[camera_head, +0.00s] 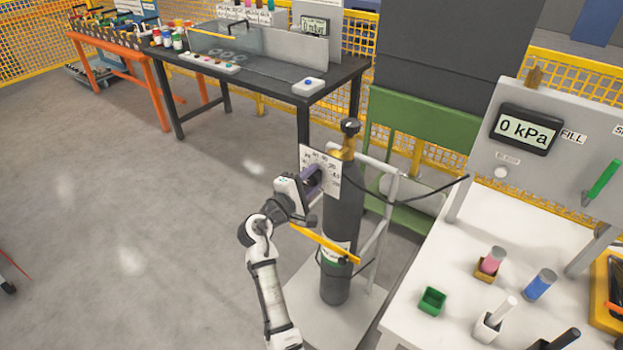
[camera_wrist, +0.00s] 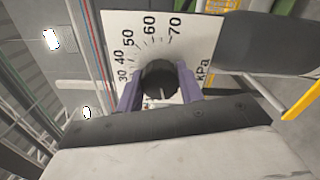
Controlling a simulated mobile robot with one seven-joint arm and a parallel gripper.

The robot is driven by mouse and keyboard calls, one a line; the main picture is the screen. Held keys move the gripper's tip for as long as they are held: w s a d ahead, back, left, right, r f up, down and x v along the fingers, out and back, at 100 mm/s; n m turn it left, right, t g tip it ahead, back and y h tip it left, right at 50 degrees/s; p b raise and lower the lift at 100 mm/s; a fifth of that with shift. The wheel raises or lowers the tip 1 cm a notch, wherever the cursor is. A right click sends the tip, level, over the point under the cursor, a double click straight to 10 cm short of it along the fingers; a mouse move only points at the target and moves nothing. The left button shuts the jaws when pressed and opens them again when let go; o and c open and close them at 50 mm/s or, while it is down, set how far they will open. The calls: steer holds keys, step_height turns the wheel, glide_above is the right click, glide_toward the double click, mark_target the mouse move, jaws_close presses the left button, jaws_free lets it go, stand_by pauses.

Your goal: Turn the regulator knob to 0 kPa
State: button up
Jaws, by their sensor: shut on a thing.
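The dark round regulator knob (camera_wrist: 159,78) sits on a white dial plate (camera_wrist: 187,22) marked in kPa; the numbers 30 to 70 show in the wrist view. My gripper (camera_wrist: 159,90) has its two purple fingers on either side of the knob and is shut on it. The knob's lower numbers and zero mark are hidden by my gripper. In the head view the dial plate (camera_head: 329,168) is on the dark gas cylinder (camera_head: 343,225), and my gripper (camera_head: 312,181) reaches it from the left. The digital display (camera_head: 526,130) reads 0 kPa.
The cylinder stands on a pale trolley (camera_head: 318,308) with a yellow strap (camera_head: 322,243). A black hose (camera_head: 425,194) runs right to a grey panel. A white bench (camera_head: 450,275) with small items is at right. Open floor (camera_head: 130,230) lies left of my arm.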

steer(key=o, duration=1)
steer(key=shift+s+a+f+b, duration=0.1)
steer(key=shift+s+a+b, duration=0.2)
steer(key=shift+s+a, duration=0.1)
steer(key=b+v, duration=0.4)
steer(key=v, duration=0.8)
steer(key=shift+s, duration=0.35)
steer(key=shift+a, duration=0.1)
